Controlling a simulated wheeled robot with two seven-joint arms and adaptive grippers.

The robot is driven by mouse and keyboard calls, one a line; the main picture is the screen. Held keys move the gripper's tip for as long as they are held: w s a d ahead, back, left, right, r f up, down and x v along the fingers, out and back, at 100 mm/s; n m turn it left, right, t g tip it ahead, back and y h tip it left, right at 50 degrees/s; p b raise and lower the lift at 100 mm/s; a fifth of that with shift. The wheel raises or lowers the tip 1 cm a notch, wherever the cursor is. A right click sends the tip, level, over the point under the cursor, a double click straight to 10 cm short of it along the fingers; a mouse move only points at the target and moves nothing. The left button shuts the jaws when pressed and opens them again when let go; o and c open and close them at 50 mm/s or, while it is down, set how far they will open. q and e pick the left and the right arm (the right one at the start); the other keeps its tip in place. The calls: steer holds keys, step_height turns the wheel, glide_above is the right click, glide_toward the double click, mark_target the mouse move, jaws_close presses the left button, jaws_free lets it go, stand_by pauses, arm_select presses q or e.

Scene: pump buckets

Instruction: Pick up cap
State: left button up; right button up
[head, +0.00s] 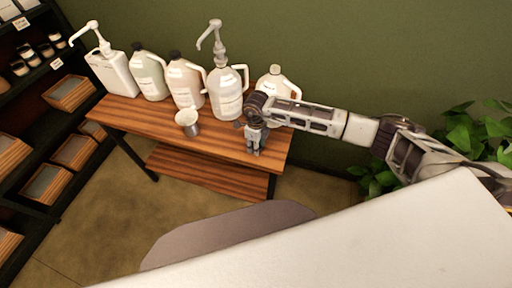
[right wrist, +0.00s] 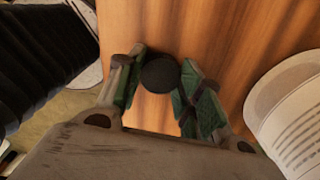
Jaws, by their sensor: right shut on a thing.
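The cap is a round, dark disc (right wrist: 160,73) in the right wrist view, between the green-padded fingertips, over the wooden table (head: 222,141). My right gripper (head: 254,151) points down at the right part of the table. It also shows in the right wrist view (right wrist: 161,85), shut on the cap with one finger on each side. I cannot make out the cap in the head view. Whether the cap touches the tabletop is hard to tell. My left gripper is not in view.
Pump bottles (head: 226,92) and jugs (head: 185,82) stand along the table's back. A metal cup (head: 188,122) stands left of my right gripper. A white labelled container (right wrist: 292,112) is close on the right in the wrist view. Shelves (head: 50,150) stand at left, plants (head: 470,130) at right.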

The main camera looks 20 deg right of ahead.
steer(key=shift+r, duration=0.1)
step_height(320, 180, up, 10)
steer(key=b, duration=0.1)
stand_by(0.7)
stand_by(0.6)
